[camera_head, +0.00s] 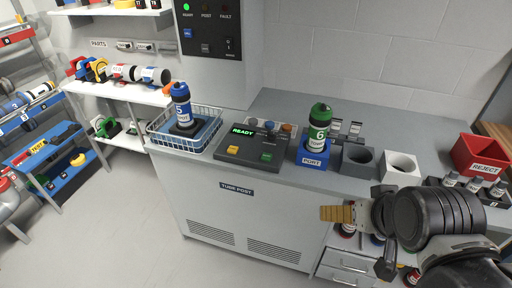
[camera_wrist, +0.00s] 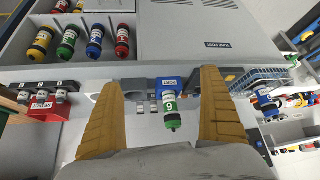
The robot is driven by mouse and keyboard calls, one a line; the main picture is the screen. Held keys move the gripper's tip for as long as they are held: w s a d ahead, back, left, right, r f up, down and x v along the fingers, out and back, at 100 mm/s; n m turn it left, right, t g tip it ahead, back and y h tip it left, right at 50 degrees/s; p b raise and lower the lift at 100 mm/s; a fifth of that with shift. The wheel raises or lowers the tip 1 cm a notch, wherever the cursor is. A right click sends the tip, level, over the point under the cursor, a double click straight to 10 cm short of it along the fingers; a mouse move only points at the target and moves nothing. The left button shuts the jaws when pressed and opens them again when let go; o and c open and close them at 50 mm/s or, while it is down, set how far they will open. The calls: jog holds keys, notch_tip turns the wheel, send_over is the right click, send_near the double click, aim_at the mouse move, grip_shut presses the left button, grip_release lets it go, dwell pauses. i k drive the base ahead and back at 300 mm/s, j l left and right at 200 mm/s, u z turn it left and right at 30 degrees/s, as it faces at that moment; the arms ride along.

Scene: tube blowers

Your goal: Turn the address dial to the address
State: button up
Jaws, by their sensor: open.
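A dark control box (camera_head: 246,146) sits on the counter with a lit READY display, a yellow button and a green button. A green carrier marked 6 (camera_head: 319,130) stands upright in a blue holder labelled PORT (camera_head: 311,158), right of the box. My gripper (camera_head: 323,213) has tan fingers and hangs in front of the counter, apart from the box. In the wrist view my gripper (camera_wrist: 163,82) is open and empty, with the carrier between its fingers in the picture.
A blue carrier marked 5 (camera_head: 183,108) stands in a wire basket (camera_head: 153,137) on the left. An upright panel (camera_head: 210,55) with a green light rises behind.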

aim_at(270, 137)
jog(key=i+j, duration=0.35)
jog(key=i, duration=0.2)
jog(key=i+j+u, duration=0.1)
jog(key=i+j, duration=0.2)
jog(key=i, duration=0.25)
